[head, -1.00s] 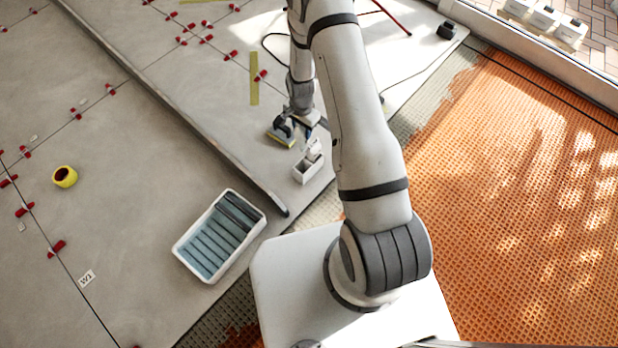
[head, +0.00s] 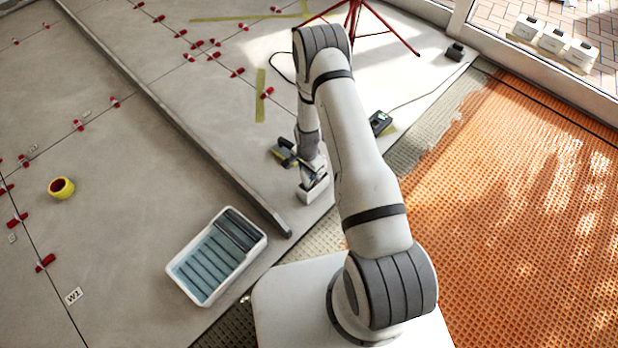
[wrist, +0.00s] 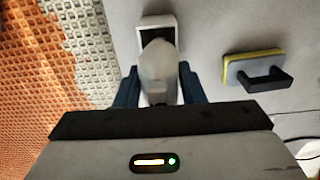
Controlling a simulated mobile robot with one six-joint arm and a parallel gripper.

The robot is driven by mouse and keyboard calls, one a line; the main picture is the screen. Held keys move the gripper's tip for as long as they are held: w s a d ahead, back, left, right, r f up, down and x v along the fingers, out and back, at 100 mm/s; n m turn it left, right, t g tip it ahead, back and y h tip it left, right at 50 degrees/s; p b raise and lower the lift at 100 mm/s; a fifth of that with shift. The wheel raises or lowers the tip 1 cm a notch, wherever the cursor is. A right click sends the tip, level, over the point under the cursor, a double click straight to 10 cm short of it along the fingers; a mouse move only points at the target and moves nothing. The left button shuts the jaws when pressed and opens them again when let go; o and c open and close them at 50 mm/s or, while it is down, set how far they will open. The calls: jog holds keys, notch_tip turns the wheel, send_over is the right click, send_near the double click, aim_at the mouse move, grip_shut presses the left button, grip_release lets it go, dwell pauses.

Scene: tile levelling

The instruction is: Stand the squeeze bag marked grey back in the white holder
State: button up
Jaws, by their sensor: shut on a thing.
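The squeeze bag (wrist: 158,75), pale and rounded, is between the blue fingers of my gripper (wrist: 158,88) in the wrist view; no mark on it is readable. My gripper (head: 309,164) is shut on it. The white holder (wrist: 157,20), a small box with a dark inside, lies directly beyond the bag, whose far end overlaps its opening. In the head view the holder (head: 314,192) stands on the grey floor just below my gripper. The bag looks roughly upright there, partly hidden by my gripper. I cannot tell how deep its lower end is in the holder.
A float with a yellow-edged pad and black handle (wrist: 262,75) lies beside the holder. A blue-grey water tray (head: 240,222), a long bar (head: 190,135) and a yellow tape roll (head: 61,188) are to the left. Orange matting (head: 510,210) covers the right.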

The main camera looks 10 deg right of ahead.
jog(key=shift+f+b, duration=0.6)
jog(key=shift+f, duration=1.35)
jog(key=o, duration=0.9)
